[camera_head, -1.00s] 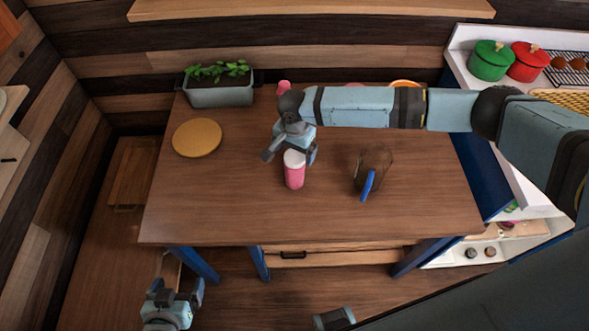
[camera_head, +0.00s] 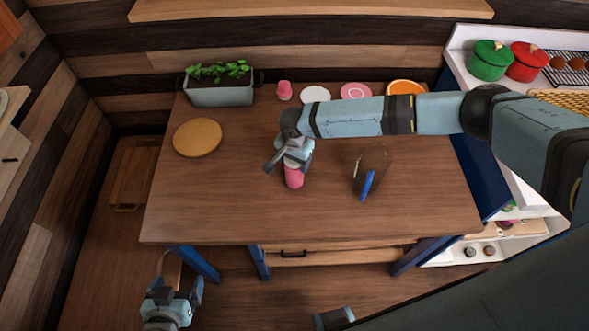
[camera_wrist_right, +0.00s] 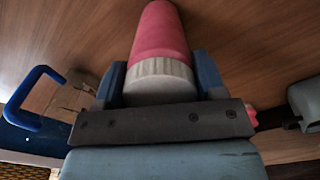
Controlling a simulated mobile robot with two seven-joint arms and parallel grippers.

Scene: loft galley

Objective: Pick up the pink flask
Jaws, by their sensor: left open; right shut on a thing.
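The pink flask (camera_head: 294,178) stands on the wooden table (camera_head: 230,215) near its middle. Its white ribbed cap shows in the right wrist view, below the pink body (camera_wrist_right: 160,40). My right gripper (camera_head: 292,160) has come down over the flask's top and is shut on it, with one finger on each side of the cap (camera_wrist_right: 160,80). In the head view the gripper hides the cap. My left gripper (camera_head: 174,295) is open and empty, low in front of the table at the left.
A round tan board (camera_head: 197,137) lies at the left. A planter (camera_head: 220,95), a small pink item (camera_head: 284,91) and several plates (camera_head: 356,91) line the back. The front of the table is clear.

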